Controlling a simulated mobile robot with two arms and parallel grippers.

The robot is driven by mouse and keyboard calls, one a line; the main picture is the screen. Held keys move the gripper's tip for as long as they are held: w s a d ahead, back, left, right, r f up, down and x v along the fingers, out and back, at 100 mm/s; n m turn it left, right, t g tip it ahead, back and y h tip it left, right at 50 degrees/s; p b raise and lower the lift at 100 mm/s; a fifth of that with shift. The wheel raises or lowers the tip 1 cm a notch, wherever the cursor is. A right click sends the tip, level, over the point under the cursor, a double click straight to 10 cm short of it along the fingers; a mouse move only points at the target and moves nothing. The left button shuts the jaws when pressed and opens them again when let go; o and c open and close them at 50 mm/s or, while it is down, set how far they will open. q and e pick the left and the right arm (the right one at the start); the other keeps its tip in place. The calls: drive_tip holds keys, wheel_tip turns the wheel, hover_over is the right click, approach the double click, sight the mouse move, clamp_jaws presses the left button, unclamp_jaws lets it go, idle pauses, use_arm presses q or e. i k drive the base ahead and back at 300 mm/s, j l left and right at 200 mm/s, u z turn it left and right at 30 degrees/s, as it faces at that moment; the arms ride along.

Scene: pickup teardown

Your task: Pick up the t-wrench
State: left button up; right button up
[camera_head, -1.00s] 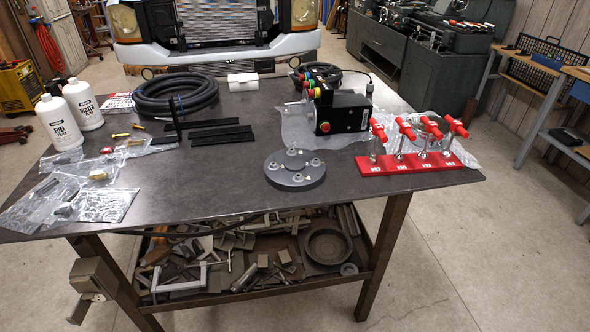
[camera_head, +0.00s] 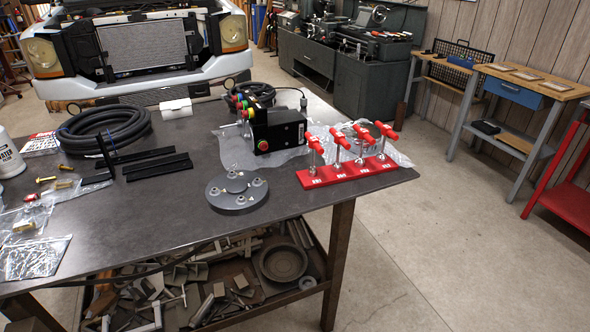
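Several t-wrenches with red T-shaped handles (camera_head: 362,132) stand upright in a red rack (camera_head: 348,173) with white labels. The rack sits near the right end of the dark table (camera_head: 150,228). The metal shafts of the wrenches go down into the rack. Neither of my grippers shows in the head view.
A grey round flange with bolts (camera_head: 237,190) lies left of the rack. A black box with coloured buttons (camera_head: 278,130) stands behind it on clear plastic wrap. A coiled black hose (camera_head: 104,128), black bars (camera_head: 150,160) and bagged fittings (camera_head: 35,258) lie to the left. Floor right of the table is clear.

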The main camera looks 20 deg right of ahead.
sight(363, 134)
drive_tip(key=i+j+z, duration=0.2)
drive_tip(key=i+z, duration=0.15)
drive_tip(key=i+j+z, duration=0.4)
drive_tip(key=k+l, duration=0.05)
drive_tip(key=l, duration=0.05)
